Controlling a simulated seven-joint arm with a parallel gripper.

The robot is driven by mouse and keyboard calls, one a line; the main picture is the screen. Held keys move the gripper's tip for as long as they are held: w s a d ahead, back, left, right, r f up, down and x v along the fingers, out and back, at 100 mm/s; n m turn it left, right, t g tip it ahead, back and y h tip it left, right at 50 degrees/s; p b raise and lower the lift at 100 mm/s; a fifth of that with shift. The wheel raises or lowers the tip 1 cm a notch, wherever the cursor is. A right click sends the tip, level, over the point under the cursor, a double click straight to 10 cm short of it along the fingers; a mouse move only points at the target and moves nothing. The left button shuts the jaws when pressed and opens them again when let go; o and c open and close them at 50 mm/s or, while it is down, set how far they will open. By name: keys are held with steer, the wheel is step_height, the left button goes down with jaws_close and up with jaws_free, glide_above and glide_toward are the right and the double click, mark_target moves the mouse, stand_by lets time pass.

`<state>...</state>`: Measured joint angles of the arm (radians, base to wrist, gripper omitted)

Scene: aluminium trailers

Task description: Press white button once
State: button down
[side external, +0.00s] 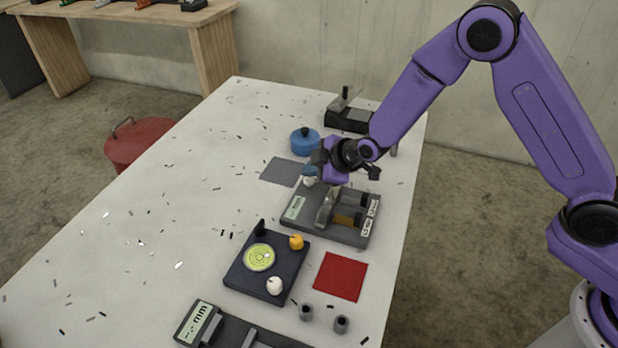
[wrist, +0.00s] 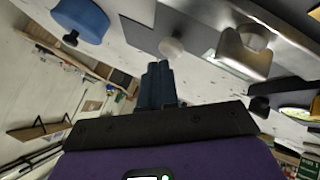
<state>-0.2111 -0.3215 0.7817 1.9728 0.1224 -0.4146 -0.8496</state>
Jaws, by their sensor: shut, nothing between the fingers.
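My gripper (side external: 310,171) is shut and empty, at the far left corner of a grey gauge device (side external: 333,234). A small white round button (side external: 309,182) sits at that corner, just below the fingertips. In the wrist view the white button (wrist: 171,47) shows just beyond the tips of my shut gripper (wrist: 158,72), with a small gap in the picture. I cannot tell whether they touch. A second white round knob (side external: 274,285) stands on a dark plate with a round green level, well away from my gripper.
A blue lidded pot (side external: 305,143) and a grey square (side external: 281,171) lie close behind my gripper. A metal block (wrist: 245,52) stands on the gauge device near the button. A red square (side external: 340,276) and two grey cylinders lie nearer the front.

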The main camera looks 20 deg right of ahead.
mark_target(312, 181)
steer(key=shift+f, duration=0.8)
stand_by(0.8)
steer(key=shift+r, duration=1.2)
steer(key=shift+r, duration=0.15)
steer(key=shift+r, duration=2.4)
steer(key=shift+s, duration=0.1)
